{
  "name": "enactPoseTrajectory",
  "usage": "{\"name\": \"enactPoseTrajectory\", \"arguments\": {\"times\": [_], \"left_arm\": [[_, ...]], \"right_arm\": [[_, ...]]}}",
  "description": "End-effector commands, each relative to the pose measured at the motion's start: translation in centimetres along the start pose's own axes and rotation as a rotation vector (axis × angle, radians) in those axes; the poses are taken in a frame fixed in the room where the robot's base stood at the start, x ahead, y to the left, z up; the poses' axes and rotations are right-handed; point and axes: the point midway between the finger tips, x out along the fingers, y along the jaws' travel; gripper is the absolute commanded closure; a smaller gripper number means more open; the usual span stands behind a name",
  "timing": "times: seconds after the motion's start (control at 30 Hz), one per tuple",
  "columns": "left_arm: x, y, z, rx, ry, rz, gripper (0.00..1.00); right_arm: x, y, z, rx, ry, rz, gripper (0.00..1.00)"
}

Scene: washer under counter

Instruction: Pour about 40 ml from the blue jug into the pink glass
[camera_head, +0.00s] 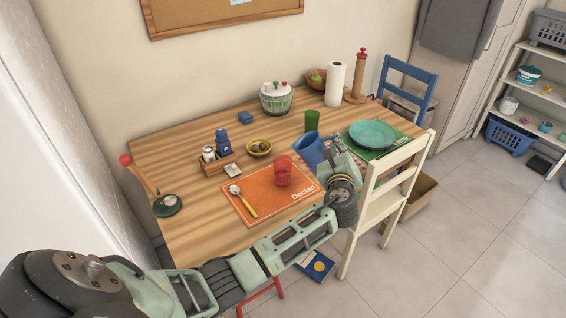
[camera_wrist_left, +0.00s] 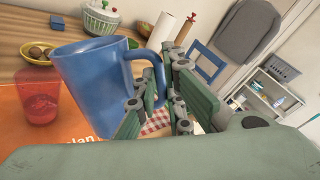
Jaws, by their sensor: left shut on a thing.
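The blue jug (camera_head: 307,150) is just right of and behind the pink glass (camera_head: 282,172) in the head view. My left gripper (camera_head: 328,158) is shut on the jug's handle, which shows in the left wrist view with the blue jug (camera_wrist_left: 95,88) and the fingers of my left gripper (camera_wrist_left: 158,98). The jug looks close to upright, perhaps slightly tilted; its contents are hidden. The pink glass stands upright on the orange placemat (camera_head: 248,192) and shows left of the jug in the left wrist view (camera_wrist_left: 38,98). My right gripper is not in view.
A spoon (camera_head: 243,202) lies left of the glass. A green cup (camera_head: 312,120) stands behind the jug; a teal plate (camera_head: 371,134) lies to its right. A yellow bowl (camera_head: 259,148) and a wooden caddy (camera_head: 219,164) are farther left. A cream chair (camera_head: 388,188) stands at the front right.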

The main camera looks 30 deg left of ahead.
Motion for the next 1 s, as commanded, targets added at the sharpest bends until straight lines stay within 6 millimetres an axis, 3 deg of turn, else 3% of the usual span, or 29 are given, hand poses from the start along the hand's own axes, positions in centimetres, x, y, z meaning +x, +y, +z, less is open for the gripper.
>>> {"name": "enactPoseTrajectory", "arguments": {"times": [0.17, 1.0], "left_arm": [[-0.01, -0.14, -0.93, 0.056, -0.013, -0.004, 1.00], [-0.03, -0.20, -0.85, 0.057, -0.014, -0.004, 1.00]], "right_arm": [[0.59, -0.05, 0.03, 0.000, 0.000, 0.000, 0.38], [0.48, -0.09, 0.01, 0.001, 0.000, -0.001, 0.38]]}}
